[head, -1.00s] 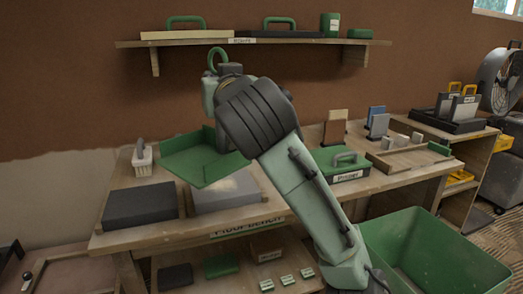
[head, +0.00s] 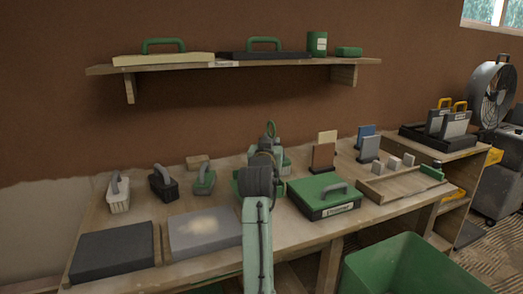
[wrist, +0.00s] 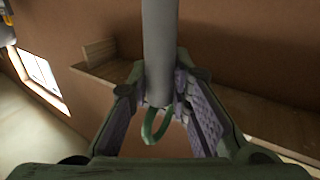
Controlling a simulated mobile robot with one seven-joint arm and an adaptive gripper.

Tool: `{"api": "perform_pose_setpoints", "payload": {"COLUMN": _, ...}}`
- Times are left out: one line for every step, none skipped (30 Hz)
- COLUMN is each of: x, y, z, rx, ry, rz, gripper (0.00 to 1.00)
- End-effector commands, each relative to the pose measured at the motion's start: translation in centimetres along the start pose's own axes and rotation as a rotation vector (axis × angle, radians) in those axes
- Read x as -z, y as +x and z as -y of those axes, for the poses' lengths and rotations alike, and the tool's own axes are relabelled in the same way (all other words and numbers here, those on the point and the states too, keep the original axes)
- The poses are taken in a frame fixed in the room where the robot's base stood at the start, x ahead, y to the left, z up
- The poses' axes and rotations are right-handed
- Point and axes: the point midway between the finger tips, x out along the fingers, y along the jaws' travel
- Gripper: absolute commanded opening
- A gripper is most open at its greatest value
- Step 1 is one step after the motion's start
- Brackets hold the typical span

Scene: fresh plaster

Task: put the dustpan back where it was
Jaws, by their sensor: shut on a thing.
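The dustpan is green with a grey handle and a green loop at its end. In the head view the dustpan (head: 237,187) is mostly hidden behind my arm, over the middle of the workbench (head: 225,208). I cannot tell whether it touches the bench top. My gripper (head: 266,150) is at the handle, with the loop standing above it. In the wrist view the grey handle (wrist: 158,45) runs between the two fingers of my gripper (wrist: 160,100), which are closed on it. The green loop shows between the fingers; the pan itself is not in this view.
Left of the dustpan stand a green-and-grey brush (head: 204,181), a black one (head: 163,184) and a white one (head: 118,196). A green case (head: 312,198) is close on the right. Slabs lie in front. A wall shelf (head: 215,69) hangs above; a green bin (head: 375,272) stands below right.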

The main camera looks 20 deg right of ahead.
Motion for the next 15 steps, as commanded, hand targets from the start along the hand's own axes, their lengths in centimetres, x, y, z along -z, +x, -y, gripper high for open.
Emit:
{"api": "perform_pose_setpoints", "payload": {"x": 0.3, "y": 1.4, "z": 0.5, "rx": 0.0, "ry": -0.001, "rz": 0.002, "gripper": 0.0}}
{"api": "perform_pose_setpoints", "payload": {"x": 0.2, "y": 2.1, "z": 0.8, "rx": 0.0, "ry": -0.001, "rz": 0.002, "gripper": 0.0}}
{"api": "perform_pose_setpoints", "payload": {"x": 0.1, "y": 3.1, "z": 1.2, "rx": 0.0, "ry": -0.001, "rz": 0.003, "gripper": 0.0}}
{"api": "perform_pose_setpoints", "payload": {"x": 0.1, "y": 3.9, "z": 1.5, "rx": 0.001, "ry": -0.001, "rz": 0.002, "gripper": 0.0}}
{"api": "perform_pose_setpoints", "payload": {"x": 0.1, "y": 4.5, "z": 1.8, "rx": 0.001, "ry": -0.001, "rz": 0.001, "gripper": 0.0}}
{"api": "perform_pose_setpoints", "payload": {"x": -0.1, "y": 5.4, "z": 2.1, "rx": 0.0, "ry": -0.001, "rz": 0.001, "gripper": 0.0}}
{"api": "perform_pose_setpoints", "payload": {"x": -0.1, "y": 6.0, "z": 2.3, "rx": 0.0, "ry": 0.0, "rz": 0.001, "gripper": 0.0}}
{"api": "perform_pose_setpoints", "payload": {"x": -0.2, "y": 6.5, "z": 2.5, "rx": 0.0, "ry": 0.0, "rz": 0.001, "gripper": 0.0}}
{"api": "perform_pose_setpoints", "payload": {"x": -0.3, "y": 7.1, "z": 2.7, "rx": 0.0, "ry": 0.0, "rz": 0.0, "gripper": 0.0}}
{"api": "perform_pose_setpoints", "payload": {"x": -0.3, "y": 7.4, "z": 2.8, "rx": -0.001, "ry": 0.001, "rz": -0.001, "gripper": 0.0}}
{"api": "perform_pose_setpoints", "payload": {"x": -0.4, "y": 7.7, "z": 2.9, "rx": -0.001, "ry": 0.001, "rz": -0.001, "gripper": 0.0}}
{"api": "perform_pose_setpoints", "payload": {"x": -0.4, "y": 8.0, "z": 3.0, "rx": -0.001, "ry": 0.001, "rz": -0.001, "gripper": 0.0}}
{"api": "perform_pose_setpoints", "payload": {"x": -0.5, "y": 8.1, "z": 3.1, "rx": -0.001, "ry": 0.001, "rz": -0.002, "gripper": 0.0}}
{"api": "perform_pose_setpoints", "payload": {"x": -0.5, "y": 8.2, "z": 3.1, "rx": -0.001, "ry": 0.001, "rz": -0.002, "gripper": 0.0}}
{"api": "perform_pose_setpoints", "payload": {"x": -0.5, "y": 8.4, "z": 3.2, "rx": 0.0, "ry": 0.001, "rz": -0.003, "gripper": 0.0}}
